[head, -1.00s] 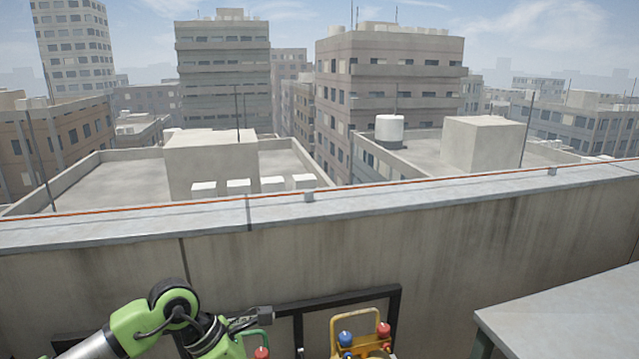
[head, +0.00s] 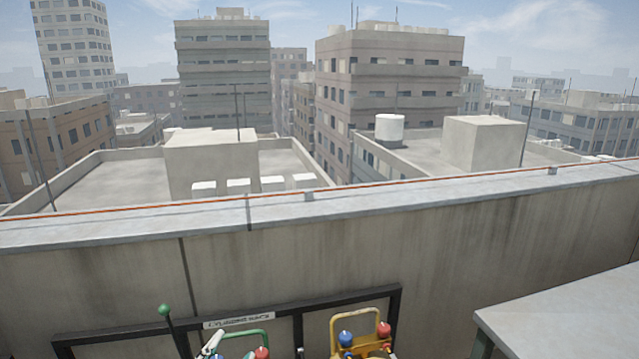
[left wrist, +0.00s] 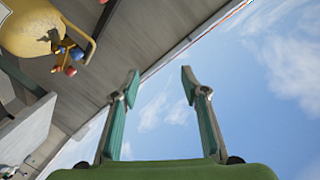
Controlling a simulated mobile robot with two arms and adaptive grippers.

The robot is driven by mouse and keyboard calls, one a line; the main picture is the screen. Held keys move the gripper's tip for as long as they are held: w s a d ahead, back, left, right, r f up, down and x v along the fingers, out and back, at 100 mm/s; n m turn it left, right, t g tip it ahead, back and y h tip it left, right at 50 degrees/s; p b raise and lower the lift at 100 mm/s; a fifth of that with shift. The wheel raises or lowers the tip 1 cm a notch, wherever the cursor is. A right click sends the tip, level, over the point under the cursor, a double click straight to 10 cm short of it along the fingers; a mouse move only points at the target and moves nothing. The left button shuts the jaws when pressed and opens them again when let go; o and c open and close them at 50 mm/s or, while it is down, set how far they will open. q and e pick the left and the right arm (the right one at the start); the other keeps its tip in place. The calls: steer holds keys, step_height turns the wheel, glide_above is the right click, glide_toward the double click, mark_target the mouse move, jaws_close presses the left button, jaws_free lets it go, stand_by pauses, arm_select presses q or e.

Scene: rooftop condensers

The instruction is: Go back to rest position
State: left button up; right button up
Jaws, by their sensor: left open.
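My left gripper (left wrist: 160,90) shows in the left wrist view with its two fingers apart and nothing between them; sky lies beyond it. In the head view my left arm does not show clearly. My right gripper is in neither view.
A black cylinder rack (head: 299,330) stands against the parapet wall (head: 400,260). It holds a yellow-framed unit with red and blue knobs (head: 360,330) and a green handle with a red knob (head: 262,352). A green-tipped black lever (head: 165,311) stands at left. A grey table (head: 570,315) fills the right.

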arm_select(q)
steer(key=s+a+f+n+g+y, duration=0.1)
steer(key=s+a+f+n+g, duration=0.1)
steer(key=s+f+g, duration=0.35)
steer(key=s+a+f+n+g, duration=0.25)
steer(key=s+f, duration=0.35)
steer(key=f, duration=0.3)
steer(key=s+f+n+g, duration=0.1)
steer(key=s+f+g, duration=0.25)
steer(key=s, duration=0.45)
steer(key=s+f+n+g, duration=0.15)
steer(key=s+f, duration=0.25)
steer(key=s, duration=0.4)
step_height(320, 180, down, 25)
steer(key=g, duration=0.1)
steer(key=s+a+f+g, duration=0.1)
steer(key=s+a+f, duration=0.1)
steer(key=s+f, duration=1.5)
steer(key=shift+s+a+m, duration=0.4)
